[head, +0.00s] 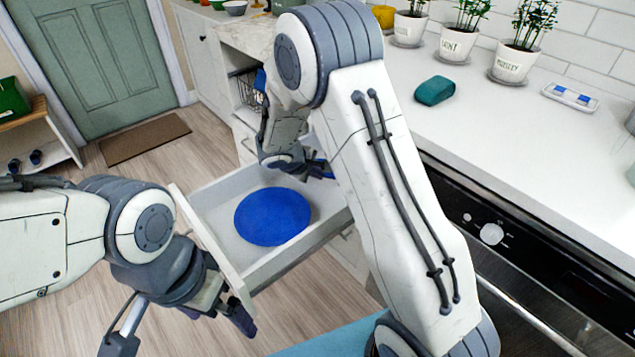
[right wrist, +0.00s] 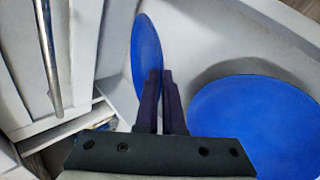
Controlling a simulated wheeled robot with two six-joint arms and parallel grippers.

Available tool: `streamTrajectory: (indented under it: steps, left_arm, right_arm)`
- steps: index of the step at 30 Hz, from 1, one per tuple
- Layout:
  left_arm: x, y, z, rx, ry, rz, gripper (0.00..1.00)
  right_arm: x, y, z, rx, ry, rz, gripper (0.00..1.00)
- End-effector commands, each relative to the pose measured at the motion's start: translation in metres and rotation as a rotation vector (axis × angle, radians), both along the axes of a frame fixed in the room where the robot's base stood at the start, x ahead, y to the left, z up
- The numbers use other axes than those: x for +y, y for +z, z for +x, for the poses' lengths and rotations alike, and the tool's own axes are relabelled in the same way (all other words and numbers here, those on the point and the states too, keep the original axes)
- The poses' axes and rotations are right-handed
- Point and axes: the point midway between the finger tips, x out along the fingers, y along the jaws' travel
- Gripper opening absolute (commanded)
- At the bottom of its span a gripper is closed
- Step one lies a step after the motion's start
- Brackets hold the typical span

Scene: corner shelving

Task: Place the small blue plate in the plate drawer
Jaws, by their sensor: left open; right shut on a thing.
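A small blue plate (right wrist: 146,48) is held on edge, tilted, between the closed fingers of my right gripper (right wrist: 161,85) in the right wrist view. In the head view my right gripper (head: 312,168) is over the far right part of the open plate drawer (head: 207,197), and my arm hides most of the held plate. Another blue plate (head: 272,216) lies flat in the drawer; it also shows in the right wrist view (right wrist: 262,125). My left gripper (head: 228,312) is open and empty, just outside the drawer's front panel.
The white counter (head: 480,130) to the right bears potted plants (head: 515,60), a teal cloth-like item (head: 435,90) and a small blue-and-white tray (head: 570,97). A black-fronted oven (head: 490,234) sits below. A wire basket (head: 247,90) is behind the drawer.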

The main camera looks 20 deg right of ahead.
Motion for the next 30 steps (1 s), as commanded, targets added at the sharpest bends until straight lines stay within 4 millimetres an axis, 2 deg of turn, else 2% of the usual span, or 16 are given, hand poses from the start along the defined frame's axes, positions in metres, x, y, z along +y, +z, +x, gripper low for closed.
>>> streamTrajectory:
  steps: [3,6,17,20,30]
  left_arm:
    - [0.000,-0.006,0.000,0.000,0.000,0.000,1.00]
    - [0.000,-0.008,0.000,0.000,0.000,0.000,1.00]
    - [0.000,-0.010,0.000,0.000,0.000,0.000,1.00]
    - [0.000,-0.009,0.000,0.000,0.000,0.000,1.00]
    - [0.000,-0.007,0.000,0.000,0.000,0.000,1.00]
  right_arm:
    - [0.000,-0.020,-0.001,0.003,0.000,-0.001,0.00]
    - [0.000,-0.030,0.000,0.001,0.000,-0.001,0.00]
    - [0.000,-0.033,0.000,-0.001,-0.001,0.000,0.00]
    - [0.000,-0.032,0.000,0.001,-0.001,-0.001,0.35]
    - [0.000,-0.031,0.000,0.000,0.000,0.000,0.35]
